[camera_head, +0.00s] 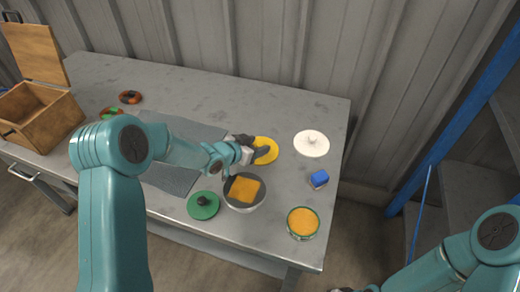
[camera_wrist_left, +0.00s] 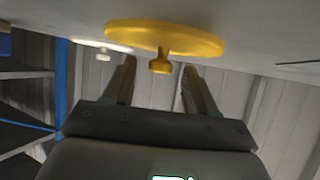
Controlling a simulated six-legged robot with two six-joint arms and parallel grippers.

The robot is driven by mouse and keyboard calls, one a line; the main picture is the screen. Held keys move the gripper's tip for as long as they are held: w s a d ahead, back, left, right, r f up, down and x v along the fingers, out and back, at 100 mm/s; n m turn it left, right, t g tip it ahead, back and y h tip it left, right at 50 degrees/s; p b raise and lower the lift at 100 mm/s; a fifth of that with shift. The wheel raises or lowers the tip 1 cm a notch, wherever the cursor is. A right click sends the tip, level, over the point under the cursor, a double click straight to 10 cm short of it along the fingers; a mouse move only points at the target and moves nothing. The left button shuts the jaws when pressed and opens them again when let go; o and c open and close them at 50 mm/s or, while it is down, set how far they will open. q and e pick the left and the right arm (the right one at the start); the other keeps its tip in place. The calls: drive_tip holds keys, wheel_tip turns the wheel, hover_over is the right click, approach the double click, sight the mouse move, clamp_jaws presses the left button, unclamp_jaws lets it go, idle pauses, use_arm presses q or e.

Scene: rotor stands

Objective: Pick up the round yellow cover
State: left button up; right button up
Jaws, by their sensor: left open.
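The round yellow cover (camera_head: 268,143) lies on the grey table, right of the middle, partly hidden by my left gripper (camera_head: 258,151). In the left wrist view, which is upside down, the yellow cover (camera_wrist_left: 190,40) shows its disc and a small central knob. My left gripper (camera_wrist_left: 158,66) is open and empty, with the knob appearing between its fingertips. I see no finger touching it. Only a dark sliver at the bottom edge of the head view may be my right gripper; its jaws cannot be made out.
An open wooden box (camera_head: 42,118) stands at the left. A corrugated wall (camera_head: 270,40) stands behind.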

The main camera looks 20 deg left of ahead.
use_arm(q)
clamp_jaws()
